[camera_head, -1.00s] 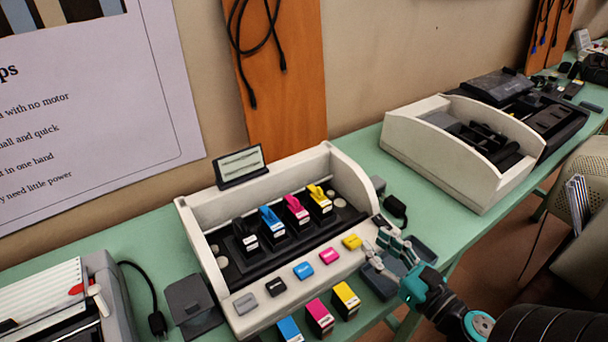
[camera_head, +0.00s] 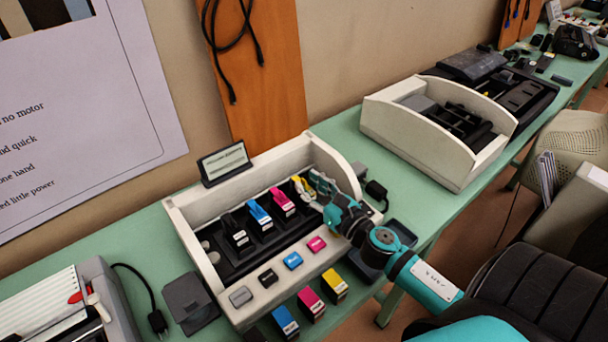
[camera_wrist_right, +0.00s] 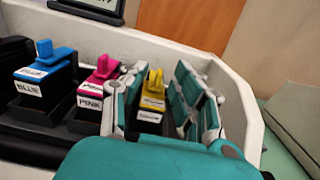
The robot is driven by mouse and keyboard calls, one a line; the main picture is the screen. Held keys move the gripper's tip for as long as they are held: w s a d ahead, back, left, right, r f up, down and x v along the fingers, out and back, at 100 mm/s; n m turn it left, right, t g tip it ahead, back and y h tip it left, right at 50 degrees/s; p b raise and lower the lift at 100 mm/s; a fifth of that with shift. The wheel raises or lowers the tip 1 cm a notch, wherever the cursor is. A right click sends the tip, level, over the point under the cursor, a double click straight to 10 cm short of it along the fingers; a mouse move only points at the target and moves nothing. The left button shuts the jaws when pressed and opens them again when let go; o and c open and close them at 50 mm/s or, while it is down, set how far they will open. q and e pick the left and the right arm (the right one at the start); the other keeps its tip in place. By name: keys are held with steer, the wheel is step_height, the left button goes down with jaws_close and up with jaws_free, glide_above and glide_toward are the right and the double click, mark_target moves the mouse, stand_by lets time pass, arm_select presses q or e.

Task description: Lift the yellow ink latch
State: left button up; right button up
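The yellow ink latch (camera_head: 300,184) tops the rightmost black cartridge in the white printer's (camera_head: 181,216) bay. In the right wrist view, the yellow latch (camera_wrist_right: 154,81) stands up over a labelled cartridge front. My right gripper (camera_wrist_right: 161,76) is open, with one finger left and one right of the latch and its cartridge. I cannot tell whether either finger touches it. In the head view my right gripper (camera_head: 311,184) reaches in over the printer's right end and partly hides the yellow cartridge. My left gripper is not in view.
Pink (camera_head: 282,197) and blue (camera_head: 258,212) latches stand left of the yellow one, then a black one (camera_head: 231,222). The printer's raised right side wall (camera_head: 340,166) is close to my right gripper. Spare cartridges (camera_head: 310,303) stand in front.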

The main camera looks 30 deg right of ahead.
mark_target(300, 179)
steer(key=shift+w+a, duration=0.1)
steer(key=shift+w, duration=1.15)
steer(key=shift+f, duration=0.1)
jaws_close()
